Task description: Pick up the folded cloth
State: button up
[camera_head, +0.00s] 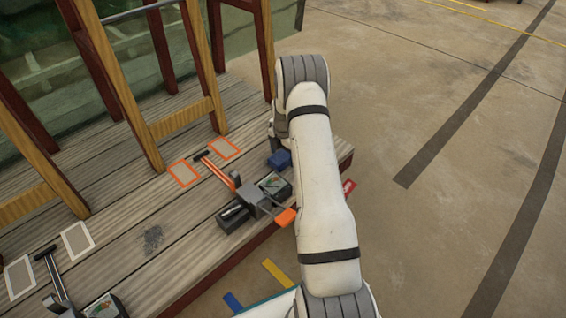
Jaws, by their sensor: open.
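A small dark blue item (279,159) lies on the wooden deck beside my arm. It may be the folded cloth, but it is too small to tell for sure. My white arm reaches up from the bottom, bends at its far end and comes down just above and beside the blue item. My gripper's fingers do not show; the arm seems to hide them. Whether anything touches the blue item cannot be seen.
An orange-handled tool (222,178) and dark boxes (233,217) stand left of my arm. A similar grey-handled tool (58,281) is at lower left. Wooden frames (125,90) rise from the deck (190,255). Concrete floor (420,230) on the right is clear.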

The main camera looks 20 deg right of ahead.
aim_at(283, 155)
jog(key=shift+f, duration=0.5)
jog(key=shift+r, duration=0.1)
jog(key=shift+c, duration=0.6)
jog(key=c, duration=1)
jog(key=shift+o, duration=0.2)
notch_tip(283, 155, up, 10)
jog(key=p, duration=0.4)
